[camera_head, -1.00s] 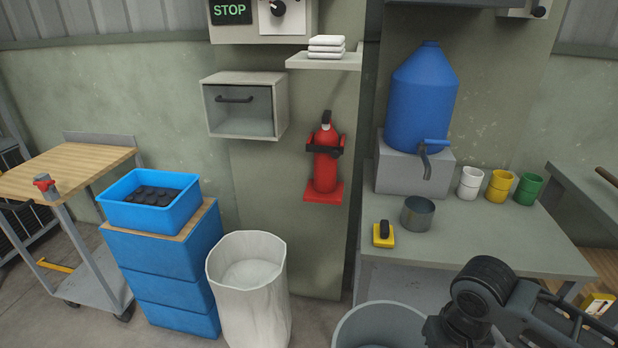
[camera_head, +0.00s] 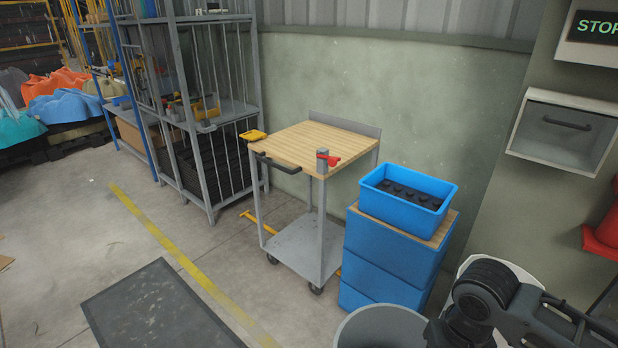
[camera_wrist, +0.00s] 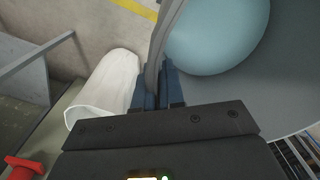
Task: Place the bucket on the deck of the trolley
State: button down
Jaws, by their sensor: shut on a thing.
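The grey bucket (camera_head: 380,330) shows at the bottom edge of the head view, cut off by the frame. My gripper (camera_wrist: 158,95) is shut on the bucket's rim in the wrist view, where the bucket (camera_wrist: 285,75) fills the right side with a pale blue-grey round area inside it. My fingertips are out of sight in the head view. The trolley (camera_head: 308,150) stands beyond the bucket, a little left, with a wooden top and a grey lower deck (camera_head: 305,248). A red-handled clamp (camera_head: 325,160) sits at the top's front right corner.
Blue stacked boxes (camera_head: 385,265) with a blue tray (camera_head: 408,182) of dark pieces stand right of the trolley. A white bin (camera_head: 500,268) is partly hidden behind my arm. A dark mat (camera_head: 160,310) lies on open floor at left. A barred rack (camera_head: 210,110) stands behind.

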aim_at(307, 144)
jog(key=i+j+u, duration=0.2)
jog(key=i+j, duration=0.25)
jog(key=j, duration=0.2)
jog(key=i+j+u, duration=0.2)
jog(key=i+j, duration=1.05)
jog(key=j, duration=0.2)
jog(key=i+j, duration=0.8)
jog(key=j, duration=0.15)
jog(key=k+u, duration=0.05)
